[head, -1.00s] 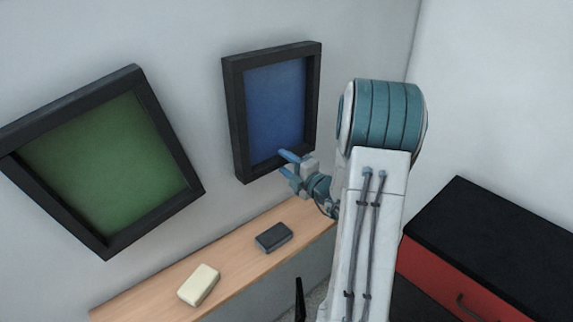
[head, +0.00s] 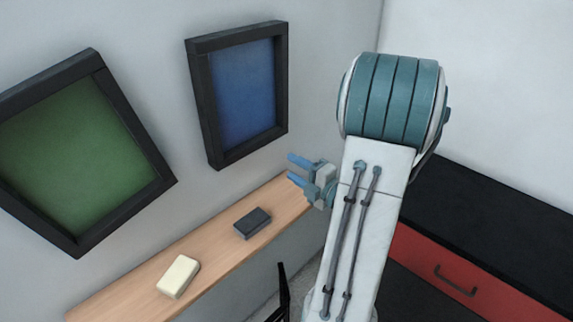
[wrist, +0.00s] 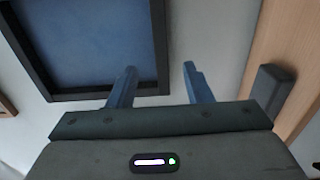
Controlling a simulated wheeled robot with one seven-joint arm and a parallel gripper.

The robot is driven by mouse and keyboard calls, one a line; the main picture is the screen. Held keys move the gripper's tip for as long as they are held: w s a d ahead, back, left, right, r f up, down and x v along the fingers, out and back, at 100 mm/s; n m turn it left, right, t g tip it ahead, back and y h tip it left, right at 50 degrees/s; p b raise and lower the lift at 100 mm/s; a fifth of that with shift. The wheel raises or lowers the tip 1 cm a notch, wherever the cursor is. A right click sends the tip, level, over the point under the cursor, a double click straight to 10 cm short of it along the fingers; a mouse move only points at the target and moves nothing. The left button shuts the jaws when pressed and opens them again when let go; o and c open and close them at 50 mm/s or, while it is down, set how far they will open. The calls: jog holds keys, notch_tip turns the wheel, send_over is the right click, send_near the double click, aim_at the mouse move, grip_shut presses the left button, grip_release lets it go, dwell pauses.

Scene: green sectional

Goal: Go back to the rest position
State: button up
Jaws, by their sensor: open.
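My gripper (head: 296,170) is open and empty in the head view. It is in front of the wall, to the right of the blue-panelled frame and above the right part of the wooden shelf. In the wrist view its two blue fingers (wrist: 158,82) stand apart with nothing between them. My white and teal arm fills the right middle of the head view and hides part of what lies behind it.
A blue panel in a black frame (head: 214,112) and a tilted green one (head: 125,118) hang on the wall. The wooden shelf (head: 215,238) holds a dark block (head: 252,223) and a cream block (head: 178,277). A black and red cabinet (head: 480,215) stands at right.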

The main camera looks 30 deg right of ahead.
jog(key=shift+s, duration=0.1)
dwell(0.5)
jog(key=s+a+n+g+y, duration=0.3)
jog(key=a+n+g, duration=0.3)
jog(key=a+n, duration=0.55)
jog(key=s+a+n+g+y, duration=0.4)
jog(key=a+n+g, duration=0.3)
jog(key=a+n, duration=0.5)
jog(key=s+d+n+h, duration=0.1)
jog(key=s+n+h, duration=0.2)
jog(key=n, duration=1.1)
jog(key=s+d+r+n+g+h, duration=0.1)
jog(key=s+n+h, duration=0.3)
jog(key=n+h, duration=0.4)
jog(key=n, duration=0.6)
jog(key=shift+d+r+g, duration=0.15)
jog(key=shift+g, duration=0.15)
